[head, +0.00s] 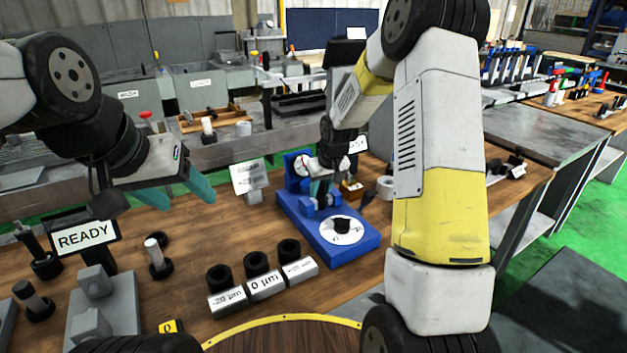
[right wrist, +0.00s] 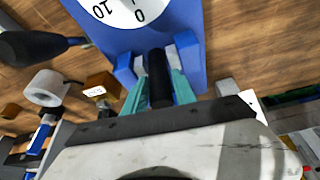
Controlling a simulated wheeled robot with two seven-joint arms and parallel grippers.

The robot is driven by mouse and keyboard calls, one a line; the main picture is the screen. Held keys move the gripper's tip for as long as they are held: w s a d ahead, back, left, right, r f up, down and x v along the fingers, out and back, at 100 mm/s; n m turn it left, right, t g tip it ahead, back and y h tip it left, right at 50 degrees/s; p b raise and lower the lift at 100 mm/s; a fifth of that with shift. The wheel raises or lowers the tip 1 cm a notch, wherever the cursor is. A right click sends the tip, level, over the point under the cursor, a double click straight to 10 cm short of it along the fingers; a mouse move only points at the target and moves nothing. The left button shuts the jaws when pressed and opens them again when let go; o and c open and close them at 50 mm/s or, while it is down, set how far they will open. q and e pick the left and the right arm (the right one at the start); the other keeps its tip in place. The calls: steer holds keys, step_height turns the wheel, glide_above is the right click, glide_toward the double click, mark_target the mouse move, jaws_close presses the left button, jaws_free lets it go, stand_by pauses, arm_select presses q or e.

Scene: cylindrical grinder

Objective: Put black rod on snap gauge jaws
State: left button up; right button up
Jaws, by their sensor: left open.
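The blue snap gauge (head: 368,243) stands on the wooden table, with a white dial face on its base. In the right wrist view its blue jaws (right wrist: 190,48) stand on both sides of the black rod (right wrist: 158,75). My right gripper (head: 320,190) is at the gauge; its teal fingers (right wrist: 159,82) are shut on the rod, one on each side. The rod lies between the jaws; whether it rests on them I cannot tell. In the head view the rod is mostly hidden. My left gripper (head: 178,192) is open and empty above the table at left.
Several black rings stand behind labelled grey blocks (head: 265,287) left of the gauge. A READY sign (head: 83,238) and a grey stand (head: 95,305) are at the left. A white roll (right wrist: 46,88) and a brown box (right wrist: 103,84) are beside the gauge.

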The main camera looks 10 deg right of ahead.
steer(key=v, duration=1.3)
steer(key=s+r+m+t, duration=0.1)
steer(key=s+r, duration=0.9)
steer(key=s, duration=0.5)
steer(key=s+m+y, duration=0.1)
steer(key=s, duration=1.2)
steer(key=shift+a+r+m+t, duration=0.2)
steer(key=shift+r+m+t, duration=0.1)
steer(key=shift+r+t, duration=0.1)
